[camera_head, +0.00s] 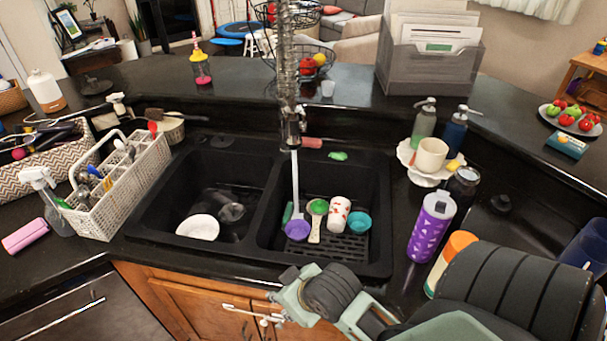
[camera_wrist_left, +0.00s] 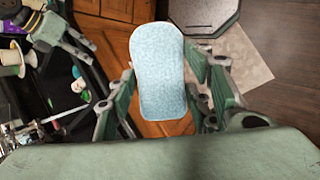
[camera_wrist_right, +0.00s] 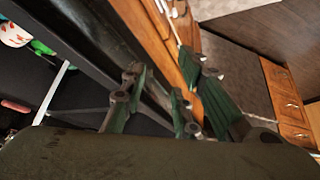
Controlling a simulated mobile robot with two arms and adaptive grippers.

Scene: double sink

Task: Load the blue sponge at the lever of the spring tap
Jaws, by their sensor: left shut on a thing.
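The blue sponge (camera_wrist_left: 160,75) is pale blue and rounded. It stands out between the fingers of my left gripper (camera_wrist_left: 158,105), which is shut on it in the left wrist view. The sponge and left gripper do not show in the head view. The spring tap (camera_head: 287,62) rises behind the double sink, its head (camera_head: 292,127) hanging over the divider area; I cannot make out its lever clearly. My right gripper (camera_head: 283,297) is low in front of the sink's front edge; the right wrist view shows its fingers (camera_wrist_right: 160,100) apart and empty.
The right basin (camera_head: 376,200) holds a purple bowl (camera_head: 297,230), a patterned cup (camera_head: 338,213) and a teal cup (camera_head: 359,221). The left basin holds a white bowl (camera_head: 198,227). A white caddy (camera_head: 120,190) stands left; a purple bottle (camera_head: 430,228) stands right.

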